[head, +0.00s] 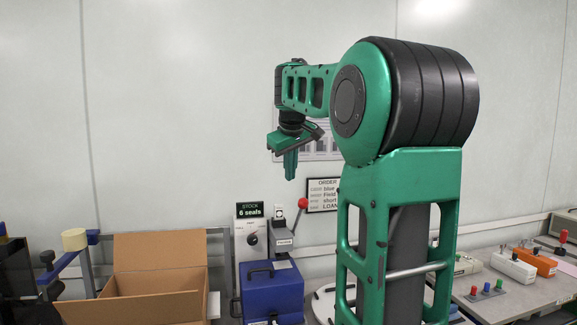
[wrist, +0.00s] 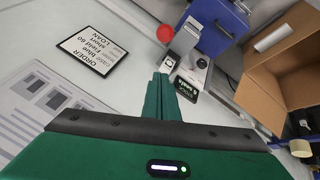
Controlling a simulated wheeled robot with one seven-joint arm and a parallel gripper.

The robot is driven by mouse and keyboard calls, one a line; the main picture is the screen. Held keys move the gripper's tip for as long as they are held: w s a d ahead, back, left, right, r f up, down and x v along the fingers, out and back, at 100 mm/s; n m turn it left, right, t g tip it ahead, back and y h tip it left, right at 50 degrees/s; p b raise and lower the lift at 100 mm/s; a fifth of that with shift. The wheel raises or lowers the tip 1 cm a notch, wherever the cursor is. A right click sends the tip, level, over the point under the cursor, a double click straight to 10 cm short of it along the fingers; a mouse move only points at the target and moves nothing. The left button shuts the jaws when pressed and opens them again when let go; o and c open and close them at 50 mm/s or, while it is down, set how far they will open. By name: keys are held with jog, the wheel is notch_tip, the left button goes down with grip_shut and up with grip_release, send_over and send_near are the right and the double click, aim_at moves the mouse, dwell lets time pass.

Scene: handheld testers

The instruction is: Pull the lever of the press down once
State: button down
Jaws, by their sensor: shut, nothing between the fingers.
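The press (head: 283,238) is a grey upright body behind a blue box at the bottom middle of the head view. Its lever ends in a red knob (head: 303,203) and slants up to the right, with the knob at the top. In the wrist view the red knob (wrist: 165,33) and the grey press body (wrist: 185,40) show beyond my fingertips. My gripper (head: 290,177) is shut and empty, pointing down, above the knob in the head picture and apart from it. Its closed fingers (wrist: 161,80) also show in the wrist view. The press's lower part is hidden by the blue box.
The blue box (head: 272,293) with a dark handle stands in front of the press. An open cardboard box (head: 160,262) is left of it. A stock sign (head: 250,210) and an order sign (head: 323,184) are behind. Testers (head: 512,267) stand on the right-hand bench.

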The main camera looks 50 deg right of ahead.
notch_tip(320, 180, down, 6)
jog(key=s+d, duration=0.1)
jog(key=shift+s+d+r, duration=0.15)
jog(key=shift+s+d, duration=0.15)
jog(key=shift+s, duration=0.05)
